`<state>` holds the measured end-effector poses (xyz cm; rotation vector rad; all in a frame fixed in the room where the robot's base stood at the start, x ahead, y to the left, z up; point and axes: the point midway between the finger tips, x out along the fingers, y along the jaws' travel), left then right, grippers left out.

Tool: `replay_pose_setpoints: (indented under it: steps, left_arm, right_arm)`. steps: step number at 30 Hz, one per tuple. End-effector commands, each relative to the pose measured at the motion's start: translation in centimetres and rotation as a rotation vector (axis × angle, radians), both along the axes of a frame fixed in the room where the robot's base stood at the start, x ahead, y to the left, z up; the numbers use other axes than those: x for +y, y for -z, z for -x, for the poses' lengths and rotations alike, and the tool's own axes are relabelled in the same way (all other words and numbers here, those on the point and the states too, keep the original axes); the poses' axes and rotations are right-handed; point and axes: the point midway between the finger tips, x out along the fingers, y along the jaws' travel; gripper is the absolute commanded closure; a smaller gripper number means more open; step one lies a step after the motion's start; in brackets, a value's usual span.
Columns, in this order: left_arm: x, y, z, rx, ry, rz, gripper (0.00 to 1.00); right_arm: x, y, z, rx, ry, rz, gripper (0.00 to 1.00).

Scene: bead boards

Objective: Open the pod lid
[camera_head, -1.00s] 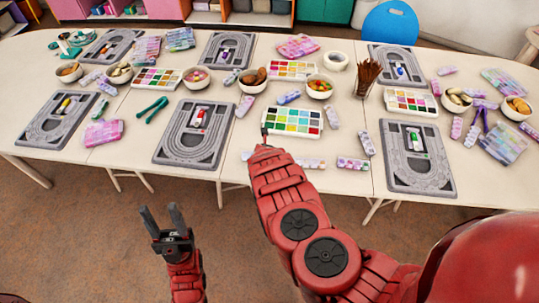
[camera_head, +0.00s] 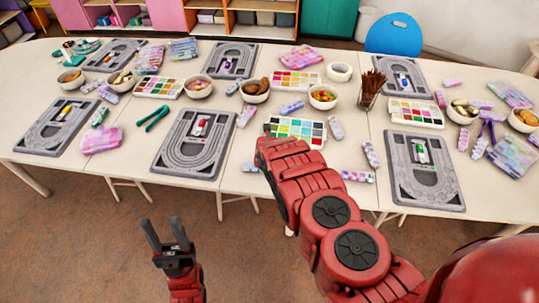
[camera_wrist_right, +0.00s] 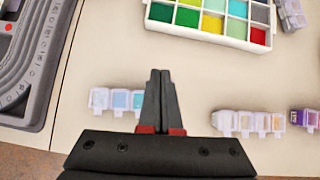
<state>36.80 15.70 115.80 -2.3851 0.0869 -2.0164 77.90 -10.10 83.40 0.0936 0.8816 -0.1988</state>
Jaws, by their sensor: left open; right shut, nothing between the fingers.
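Several small pods, short strips of clear and pastel cells, lie on the table. One lies near the front edge (camera_head: 357,176) and another beyond it (camera_head: 370,153). In the right wrist view, one pod (camera_wrist_right: 115,101) lies left of my right gripper (camera_wrist_right: 161,78) and another (camera_wrist_right: 247,123) lies to its right. I cannot tell which pod the task means, and the lids are too small to judge. My right gripper is shut and empty, between these two pods; in the head view my arm mostly hides it. My left gripper (camera_head: 165,235) is open and empty, in front of the table.
A paint palette (camera_head: 296,131) lies just beyond my right gripper. Grey bead boards stand left (camera_head: 197,143) and right (camera_head: 424,171) of it. A brush cup (camera_head: 370,92) and bowls (camera_head: 322,97) are farther back. The table (camera_head: 228,180) has bare strips near its front edge.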

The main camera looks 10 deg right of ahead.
Motion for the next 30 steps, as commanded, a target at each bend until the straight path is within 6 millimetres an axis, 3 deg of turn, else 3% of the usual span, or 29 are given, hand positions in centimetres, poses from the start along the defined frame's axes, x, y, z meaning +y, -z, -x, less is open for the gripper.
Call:
replay_pose_setpoints:
  steps: [22,30]
  left_arm:
    - [0.0,0.3,0.0,0.000,0.000,0.000,0.50]
    - [0.0,-0.8,0.0,0.000,0.000,0.000,0.50]
  right_arm:
    - [0.0,0.0,-0.2,-0.001,0.001,0.000,1.00]
    - [0.0,-1.1,-0.2,-0.001,0.001,0.000,1.00]
